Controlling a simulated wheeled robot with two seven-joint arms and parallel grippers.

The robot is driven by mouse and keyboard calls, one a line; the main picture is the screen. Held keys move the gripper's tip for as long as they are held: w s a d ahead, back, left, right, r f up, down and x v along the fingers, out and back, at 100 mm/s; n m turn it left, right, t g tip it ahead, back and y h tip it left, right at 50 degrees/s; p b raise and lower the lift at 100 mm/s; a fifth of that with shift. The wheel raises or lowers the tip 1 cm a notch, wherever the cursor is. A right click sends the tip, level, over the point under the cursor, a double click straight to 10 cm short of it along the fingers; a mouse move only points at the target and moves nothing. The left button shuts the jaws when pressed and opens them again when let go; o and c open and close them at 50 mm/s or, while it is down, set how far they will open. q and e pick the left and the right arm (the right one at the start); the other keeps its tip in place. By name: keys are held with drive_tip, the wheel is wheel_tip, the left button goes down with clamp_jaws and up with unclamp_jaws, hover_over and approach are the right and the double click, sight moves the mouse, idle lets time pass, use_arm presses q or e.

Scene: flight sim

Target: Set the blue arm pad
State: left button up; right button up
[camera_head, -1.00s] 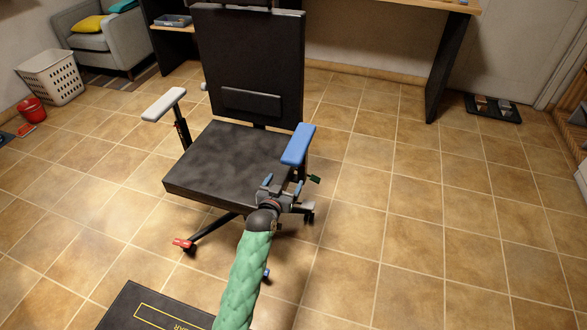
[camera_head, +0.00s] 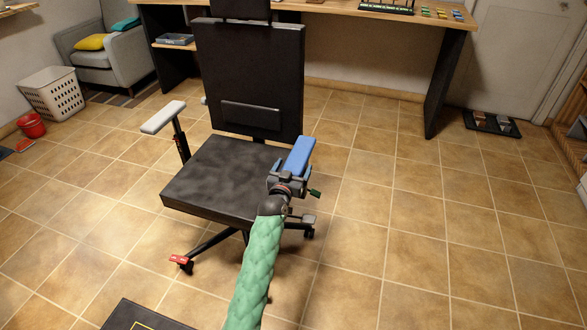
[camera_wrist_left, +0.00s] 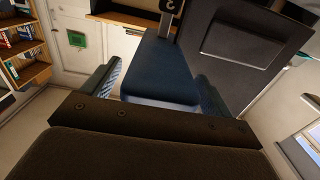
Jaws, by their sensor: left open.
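The blue arm pad (camera_head: 299,155) sits on the right-hand armrest of a black office chair (camera_head: 222,175). My left gripper (camera_head: 291,178), at the end of the green-sleeved arm, is at the near end of this pad. In the left wrist view the blue pad (camera_wrist_left: 160,72) lies between the two spread fingers of my left gripper (camera_wrist_left: 158,88), with a finger on each side. The jaws are open; whether a finger touches the pad I cannot tell. The armrest post below the pad is mostly hidden by the gripper. My right gripper is not in view.
The chair's other armrest has a light grey pad (camera_head: 163,117). A desk (camera_head: 400,20) stands behind the chair. A dark mat or box (camera_head: 125,315) lies at the bottom edge.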

use_arm(q)
drive_tip(key=shift+w+d, duration=0.1)
drive_tip(key=shift+w, duration=0.1)
drive_tip(key=c, duration=1.4)
drive_tip(key=shift+r+p, duration=0.45)
wheel_tip(320, 180, up, 6)
drive_tip(key=p, duration=0.5)
drive_tip(key=shift+f, duration=0.1)
drive_tip(key=o, duration=1.3)
drive_tip(key=shift+o, duration=0.5)
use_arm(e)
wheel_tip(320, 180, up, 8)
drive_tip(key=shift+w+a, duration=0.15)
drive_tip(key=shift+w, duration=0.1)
